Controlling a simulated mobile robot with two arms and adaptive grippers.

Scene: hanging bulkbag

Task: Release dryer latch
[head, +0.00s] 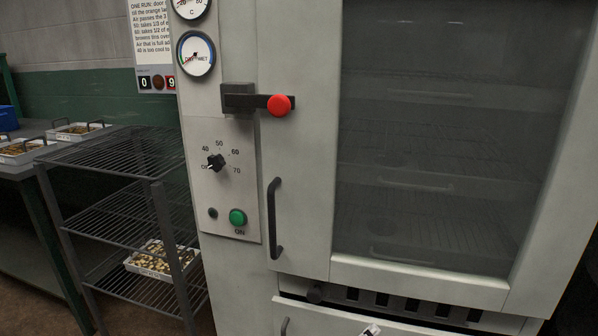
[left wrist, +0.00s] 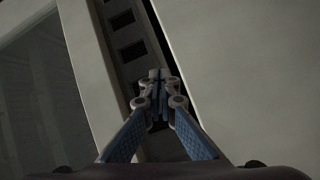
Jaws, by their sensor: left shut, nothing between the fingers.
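The dryer (head: 222,280) is a tall pale cabinet with a large glass door (head: 440,130), which is closed. Its latch (head: 243,98) is a dark bar with a red knob (head: 280,105), lying level across the door's left edge. A dark vertical handle (head: 274,218) is on the door below the latch. The tip of my left gripper (head: 370,331) shows at the bottom edge of the head view, low in front of the dryer and well below the latch. In the left wrist view its blue-padded fingers (left wrist: 160,82) are together and empty, in front of a dark slotted strip. My right gripper is out of sight.
A control panel with a dial (head: 215,162) and green button (head: 238,217) is left of the door. A wire rack (head: 125,155) holding a white tray (head: 160,272) stands to the left. A table (head: 22,169) with trays is farther left.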

